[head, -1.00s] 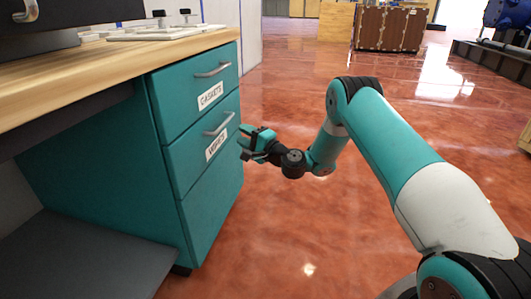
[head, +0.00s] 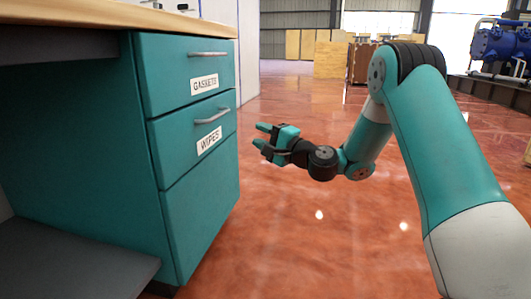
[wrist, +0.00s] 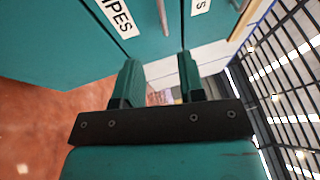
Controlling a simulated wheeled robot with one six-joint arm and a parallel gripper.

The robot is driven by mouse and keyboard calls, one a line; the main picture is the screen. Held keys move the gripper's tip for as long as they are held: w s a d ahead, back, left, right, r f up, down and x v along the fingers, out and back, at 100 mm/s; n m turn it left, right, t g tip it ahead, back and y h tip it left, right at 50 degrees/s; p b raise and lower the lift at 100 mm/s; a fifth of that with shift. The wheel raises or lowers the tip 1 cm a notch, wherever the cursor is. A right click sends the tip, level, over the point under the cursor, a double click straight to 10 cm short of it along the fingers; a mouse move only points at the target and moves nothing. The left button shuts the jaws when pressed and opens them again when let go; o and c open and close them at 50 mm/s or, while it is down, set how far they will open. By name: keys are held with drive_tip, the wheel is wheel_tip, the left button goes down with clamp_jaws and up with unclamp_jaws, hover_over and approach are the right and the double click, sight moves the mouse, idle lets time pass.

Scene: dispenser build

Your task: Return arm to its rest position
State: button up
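My gripper (head: 262,137) is to the right of the teal drawer cabinet, apart from it, with its fingers pointing left toward the drawer fronts. Its two teal fingers are spread apart with nothing between them; the wrist view also shows the open gripper (wrist: 161,80). My arm extends from the lower right of the head view and bends down to the gripper.
The teal cabinet (head: 195,220) stands at left under a wooden worktop (head: 150,19). Its drawers labelled GASKETS (head: 187,75) and WIPES (head: 190,120) look closed or nearly so. Open red floor (head: 310,240) lies right of it. Crates (head: 362,62) and a blue machine (head: 495,45) stand far back.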

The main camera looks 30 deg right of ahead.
drive_tip(key=shift+s+d+f+b, duration=0.1)
drive_tip(key=shift+s+d+b, duration=0.05)
drive_tip(key=shift+s+b, duration=0.2)
drive_tip(key=shift+s, duration=0.1)
drive_tip(key=s+a+r+n+g+y+p, duration=0.2)
drive_tip(key=s+a+r+n+g+p, duration=0.4)
drive_tip(key=a, duration=0.3)
drive_tip(key=s+a+r+n+g+y+p, duration=0.1)
drive_tip(key=s+a+r+n+g+p, duration=0.3)
drive_tip(key=s+a+r+n+p, duration=0.4)
drive_tip(key=s+d+r+n+g+h+p, duration=0.1)
drive_tip(key=s+r+n+g+h+p, duration=0.3)
drive_tip(key=s+p, duration=0.55)
drive_tip(key=s+r+n+g+h+p, duration=0.35)
drive_tip(key=s+r+p, duration=0.2)
drive_tip(key=s, duration=0.85)
wheel_tip(320, 180, up, 36)
drive_tip(key=p, duration=3.5)
drive_tip(key=shift+w+m, duration=0.25)
drive_tip(key=shift+m, duration=0.2)
